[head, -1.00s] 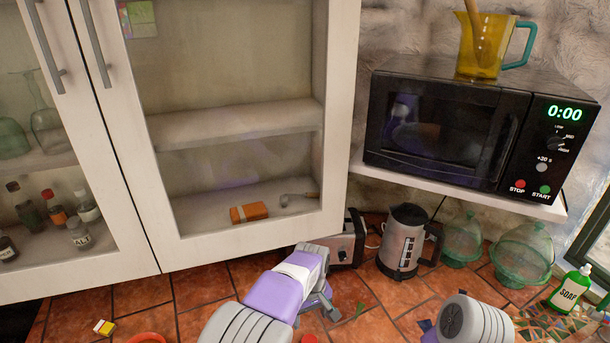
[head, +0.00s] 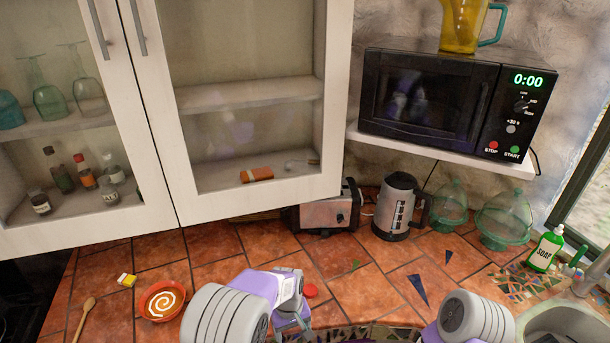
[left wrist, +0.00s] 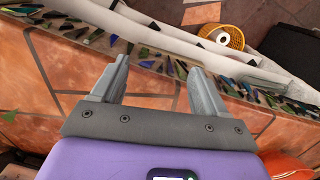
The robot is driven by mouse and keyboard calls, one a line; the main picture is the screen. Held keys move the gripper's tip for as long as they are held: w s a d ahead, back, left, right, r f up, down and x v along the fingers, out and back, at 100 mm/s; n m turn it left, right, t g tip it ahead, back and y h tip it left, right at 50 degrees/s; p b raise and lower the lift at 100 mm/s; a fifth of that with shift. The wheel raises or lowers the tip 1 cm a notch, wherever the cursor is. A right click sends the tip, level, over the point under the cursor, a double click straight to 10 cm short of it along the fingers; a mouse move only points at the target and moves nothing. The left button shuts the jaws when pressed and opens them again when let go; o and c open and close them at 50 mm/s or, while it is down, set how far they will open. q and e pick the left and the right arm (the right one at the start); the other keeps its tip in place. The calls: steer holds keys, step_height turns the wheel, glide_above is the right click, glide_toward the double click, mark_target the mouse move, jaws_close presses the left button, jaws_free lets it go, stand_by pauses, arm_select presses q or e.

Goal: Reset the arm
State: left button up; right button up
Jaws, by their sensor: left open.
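My left gripper (head: 294,326) shows low in the head view, beyond the purple and white wrist, at the near edge of the tiled counter. In the left wrist view its two grey fingers (left wrist: 160,64) are apart with nothing between them. They reach across the counter's mosaic edge (left wrist: 150,55). My right arm (head: 478,318) shows at the lower right of the head view, with its purple and grey links. Its gripper is out of the picture.
A toaster (head: 328,213), kettle (head: 398,208) and soap bottle (head: 546,248) stand farther back. The middle tiles are mostly clear.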

arm_select(q)
steer(key=s+a+f+h+b, duration=0.1)
steer(key=s+a+f, duration=0.2)
steer(key=s+f, duration=0.3)
steer(key=s+a+f+h+b, duration=0.1)
steer(key=s+a+f, duration=0.3)
steer(key=f, duration=0.5)
steer(key=s+f+m+t+h+b, duration=0.1)
steer(key=s+f, duration=0.3)
steer(key=s, duration=0.8)
steer(key=shift+d+h+b, duration=0.4)
steer(key=shift+d+b, duration=0.05)
steer(key=shift+b, duration=0.15)
steer(key=shift+a, duration=0.1)
